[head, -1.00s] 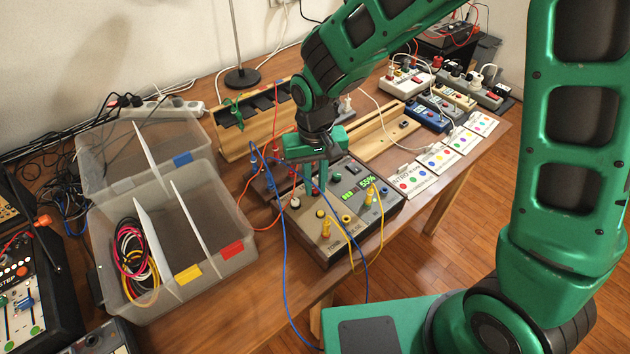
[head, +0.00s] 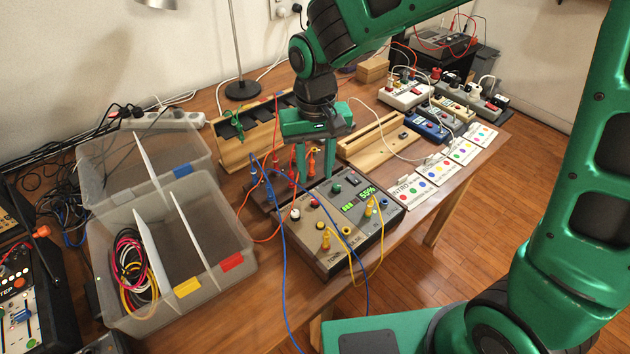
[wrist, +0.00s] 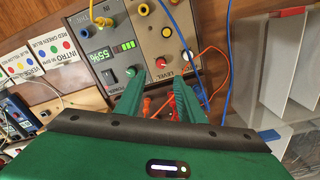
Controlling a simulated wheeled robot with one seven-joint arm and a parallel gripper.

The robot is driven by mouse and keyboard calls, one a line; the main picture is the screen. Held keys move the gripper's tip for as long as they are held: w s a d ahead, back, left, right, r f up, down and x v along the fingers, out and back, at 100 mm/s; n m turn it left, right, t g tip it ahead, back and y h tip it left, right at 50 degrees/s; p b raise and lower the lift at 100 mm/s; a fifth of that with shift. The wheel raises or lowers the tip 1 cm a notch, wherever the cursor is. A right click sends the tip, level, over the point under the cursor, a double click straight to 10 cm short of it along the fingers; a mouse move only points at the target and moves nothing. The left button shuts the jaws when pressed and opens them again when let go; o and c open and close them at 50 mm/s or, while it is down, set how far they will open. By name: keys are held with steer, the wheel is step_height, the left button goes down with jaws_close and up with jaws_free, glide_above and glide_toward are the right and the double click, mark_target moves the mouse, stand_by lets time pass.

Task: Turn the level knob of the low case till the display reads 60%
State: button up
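The low case (head: 330,255) stands near the front of the table, with a sloping panel of knobs and sockets. Its green display (head: 367,192) appears to read 55%; it also shows sideways in the wrist view (wrist: 98,55). A red knob (wrist: 160,62) and a green one (wrist: 130,72) are nearby. My gripper (head: 314,178) is open and empty, fingers pointing down at the case's back edge, apart from the level knob.
Blue, orange and yellow leads loop around the case. A clear divided bin (head: 160,265) stands left. A wooden rack (head: 240,145) and a slotted wooden block (head: 375,140) are behind. Printed cards (head: 412,190) and more small cases lie right.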

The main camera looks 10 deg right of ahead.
steer(key=shift+r, duration=1.2)
steer(key=shift+d, duration=0.1)
steer(key=s+d+r+m, duration=0.2)
steer(key=s+d, duration=0.1)
steer(key=d, duration=0.9)
steer(key=s+d+r+m, duration=0.2)
steer(key=d, duration=1)
steer(key=s+d+m, duration=0.4)
steer(key=s+d, duration=0.7)
steer(key=s, duration=0.5)
steer(key=shift+d+f, duration=0.15)
